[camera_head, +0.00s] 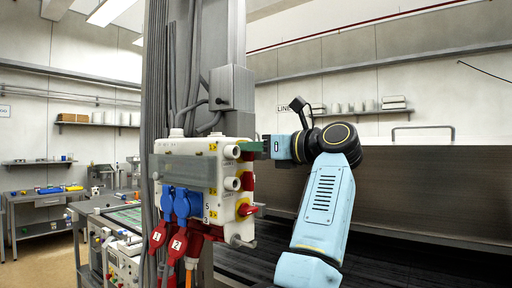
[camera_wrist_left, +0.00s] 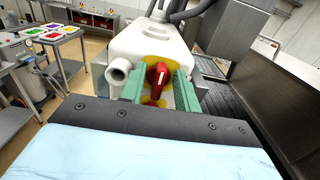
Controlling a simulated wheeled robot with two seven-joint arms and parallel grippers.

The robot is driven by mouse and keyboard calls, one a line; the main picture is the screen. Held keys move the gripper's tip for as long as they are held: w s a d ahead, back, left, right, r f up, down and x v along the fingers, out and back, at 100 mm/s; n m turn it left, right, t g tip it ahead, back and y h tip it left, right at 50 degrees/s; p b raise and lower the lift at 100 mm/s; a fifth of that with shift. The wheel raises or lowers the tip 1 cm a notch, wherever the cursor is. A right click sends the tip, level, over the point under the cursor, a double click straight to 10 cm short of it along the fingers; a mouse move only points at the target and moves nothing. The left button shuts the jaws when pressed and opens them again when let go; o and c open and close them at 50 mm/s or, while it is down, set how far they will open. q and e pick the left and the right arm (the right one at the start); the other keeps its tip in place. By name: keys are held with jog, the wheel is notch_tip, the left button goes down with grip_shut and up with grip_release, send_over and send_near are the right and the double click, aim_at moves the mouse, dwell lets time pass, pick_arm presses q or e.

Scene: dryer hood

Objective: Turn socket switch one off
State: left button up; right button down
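The white socket box (camera_head: 188,160) is mounted on a grey column. Its right side carries red rotary switches on yellow plates: a middle one (camera_head: 246,181) and a lower one (camera_head: 248,210). My left gripper (camera_head: 253,147) is at the top of that side and covers the switch there. In the left wrist view, a red switch knob (camera_wrist_left: 158,76) on a yellow plate stands between the green fingers of my left gripper (camera_wrist_left: 158,90). The fingers are apart, one on each side of the knob; whether either touches it is unclear. My right gripper is not in view.
Blue plugs (camera_head: 180,203) and red plugs (camera_head: 176,243) hang on the box front. A white round socket (camera_wrist_left: 118,70) protrudes left of the fingers. A dark metal hood (camera_head: 420,185) lies behind my arm. Workbenches (camera_head: 45,198) stand at the left.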

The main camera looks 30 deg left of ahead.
pick_arm(q)
grip_shut()
jog(key=shift+n, duration=0.3)
jog(key=n, duration=0.5)
jog(key=f+n, duration=0.1)
jog(key=n, duration=0.5)
jog(key=s+n, duration=0.1)
jog(key=n, duration=0.5)
jog(key=shift+f, duration=0.15)
dwell(0.5)
jog(key=shift+o, duration=0.6)
grip_release()
